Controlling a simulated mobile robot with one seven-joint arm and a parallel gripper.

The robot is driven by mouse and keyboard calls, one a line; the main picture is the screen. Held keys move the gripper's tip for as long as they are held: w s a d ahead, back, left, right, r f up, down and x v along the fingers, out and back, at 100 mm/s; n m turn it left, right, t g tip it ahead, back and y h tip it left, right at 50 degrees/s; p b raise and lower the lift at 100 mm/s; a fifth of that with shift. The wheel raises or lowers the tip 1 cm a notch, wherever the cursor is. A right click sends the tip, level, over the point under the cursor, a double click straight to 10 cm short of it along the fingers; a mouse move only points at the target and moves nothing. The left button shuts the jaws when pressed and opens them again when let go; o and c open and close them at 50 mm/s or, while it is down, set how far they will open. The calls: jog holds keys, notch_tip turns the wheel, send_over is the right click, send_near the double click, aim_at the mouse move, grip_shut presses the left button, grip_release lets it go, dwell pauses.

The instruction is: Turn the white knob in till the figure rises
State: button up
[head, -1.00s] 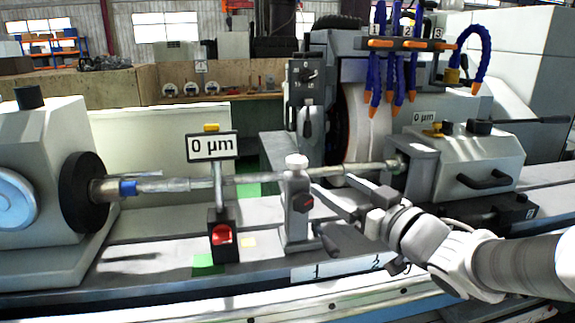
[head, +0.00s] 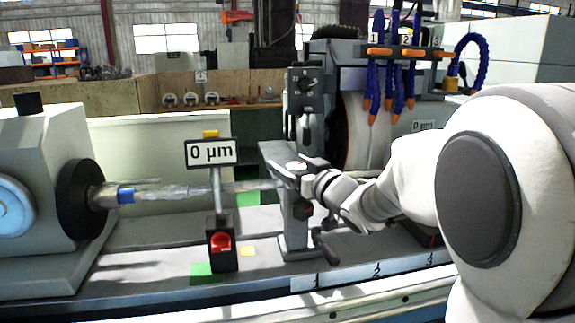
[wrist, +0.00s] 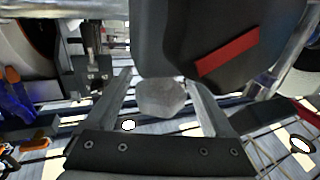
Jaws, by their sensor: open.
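In the wrist view the pale faceted knob (wrist: 162,98) lies between the two spread fingers of my gripper (wrist: 159,80). Gaps show on both sides, so the gripper is open around it. The display (head: 211,152) left of the rest reads 0 µm.
The long shaft (head: 165,190) runs from the dark chuck (head: 80,198) at left toward the right, behind the rest. The grinding wheel housing (head: 366,125) and blue hoses (head: 376,70) stand behind. My arm hides much of the right side.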

jog(key=shift+w+a, duration=0.2)
jog(key=shift+w, duration=0.1)
jog(key=shift+c, duration=0.4)
jog(key=c, duration=1.3)
